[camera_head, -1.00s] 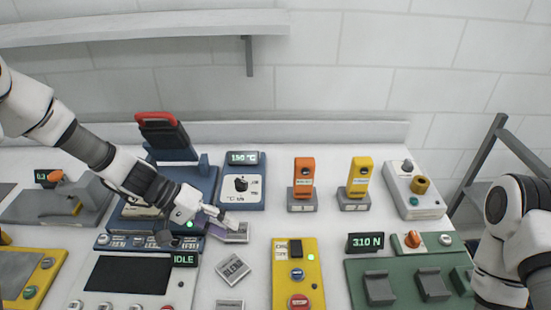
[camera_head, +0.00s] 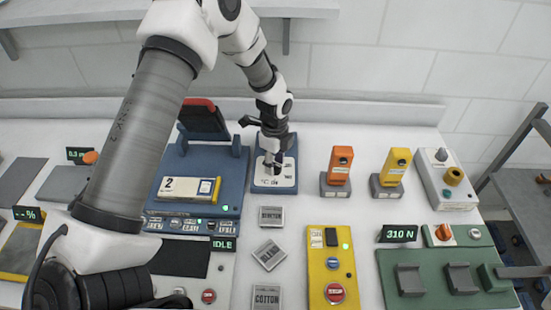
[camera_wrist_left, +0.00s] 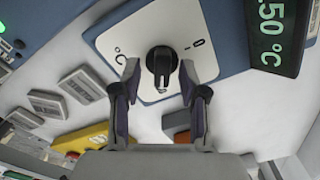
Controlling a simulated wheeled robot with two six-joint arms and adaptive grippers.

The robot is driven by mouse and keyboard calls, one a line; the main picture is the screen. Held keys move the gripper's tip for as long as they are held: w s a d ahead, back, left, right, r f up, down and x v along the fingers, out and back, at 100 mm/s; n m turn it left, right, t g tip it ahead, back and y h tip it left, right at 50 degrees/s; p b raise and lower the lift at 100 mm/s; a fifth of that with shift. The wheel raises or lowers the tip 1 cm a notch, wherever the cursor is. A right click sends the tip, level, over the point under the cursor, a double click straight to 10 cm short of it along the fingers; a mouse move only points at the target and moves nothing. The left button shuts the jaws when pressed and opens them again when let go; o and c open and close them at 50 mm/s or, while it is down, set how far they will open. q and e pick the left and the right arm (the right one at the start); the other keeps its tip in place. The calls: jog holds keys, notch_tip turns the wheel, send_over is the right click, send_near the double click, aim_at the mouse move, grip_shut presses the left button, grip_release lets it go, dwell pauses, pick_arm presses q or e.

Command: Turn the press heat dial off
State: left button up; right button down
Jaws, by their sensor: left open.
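The press heat dial (camera_wrist_left: 161,66) is a black knob on a white plate of a blue box (camera_head: 242,182). In the left wrist view its pointer line aims towards the picture's bottom, and a 0 mark stands to its right. A green readout (camera_wrist_left: 268,30) on the box ends in "50 °C". My left gripper (camera_wrist_left: 161,72) is open, with one finger on each side of the dial; I cannot tell whether they touch it. In the head view the left gripper (camera_head: 272,168) points down over the plate and hides most of the dial.
The blue press (camera_head: 228,170) with a raised dark lid stands just left of the dial box. Orange (camera_head: 340,160) and yellow (camera_head: 396,162) upright tools stand to the right. Several grey labelled blocks (camera_head: 269,254) lie in front.

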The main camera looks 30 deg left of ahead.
pick_arm(q)
jog(key=shift+w+a+f, duration=0.1)
jog(key=shift+w+f, duration=0.2)
jog(key=shift+s+r, duration=0.15)
jog(key=shift+s, duration=0.05)
grip_shut()
jog(key=shift+n, duration=0.5)
jog(key=n+p, duration=0.1)
jog(key=n, duration=0.9)
jog(key=shift+p, duration=0.4)
jog(key=n+p, duration=0.1)
jog(key=n, duration=0.5)
jog(key=n+p, duration=0.1)
jog(key=n, duration=0.6)
jog(key=shift+p, duration=0.35)
